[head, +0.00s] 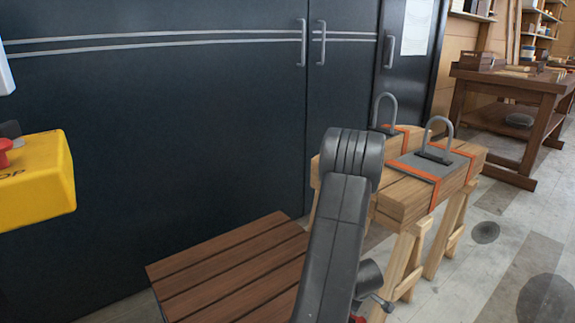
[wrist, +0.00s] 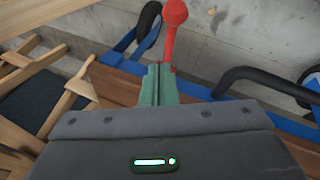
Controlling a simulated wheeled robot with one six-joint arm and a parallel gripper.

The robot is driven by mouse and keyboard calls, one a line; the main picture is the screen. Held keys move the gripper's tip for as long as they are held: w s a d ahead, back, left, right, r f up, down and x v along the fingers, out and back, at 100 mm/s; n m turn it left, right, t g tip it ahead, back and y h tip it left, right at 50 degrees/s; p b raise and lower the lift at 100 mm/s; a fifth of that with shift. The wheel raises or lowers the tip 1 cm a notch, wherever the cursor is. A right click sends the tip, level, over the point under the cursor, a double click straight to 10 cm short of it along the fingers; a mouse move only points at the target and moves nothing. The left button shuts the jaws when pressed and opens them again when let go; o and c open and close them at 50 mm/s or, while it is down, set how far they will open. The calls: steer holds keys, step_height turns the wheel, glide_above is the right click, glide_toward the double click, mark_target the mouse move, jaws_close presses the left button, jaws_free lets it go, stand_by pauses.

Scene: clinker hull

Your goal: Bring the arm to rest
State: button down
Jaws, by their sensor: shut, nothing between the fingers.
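My arm stands folded upward in the middle of the head view, a dark grey link (head: 338,235) rising to a rounded joint (head: 352,158). My gripper (wrist: 160,68) shows in the wrist view with its green fingers together and nothing between them. Its grey body fills the bottom of that view, with a small green light on it. A red rod with a ball end (wrist: 174,12) shows just beyond the fingertips; whether they touch it I cannot tell. In the head view the fingers are hidden or out of frame.
A slatted wooden surface (head: 230,265) lies left of the arm. Timber with orange straps (head: 405,200) rests on trestles (head: 405,262) to the right. Dark cabinets (head: 180,130) stand behind. A yellow box (head: 40,185) is at left. Open floor (head: 500,250) lies at right.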

steer(key=w+a+r+g+h+p, duration=0.3)
steer(key=w+a+g+h+p, duration=0.1)
steer(key=w+g, duration=0.1)
steer(key=shift+w+a+r+n, duration=0.2)
steer(key=shift+w+a+n, duration=0.05)
steer(key=shift+w+n, duration=0.15)
stand_by(0.3)
stand_by(0.4)
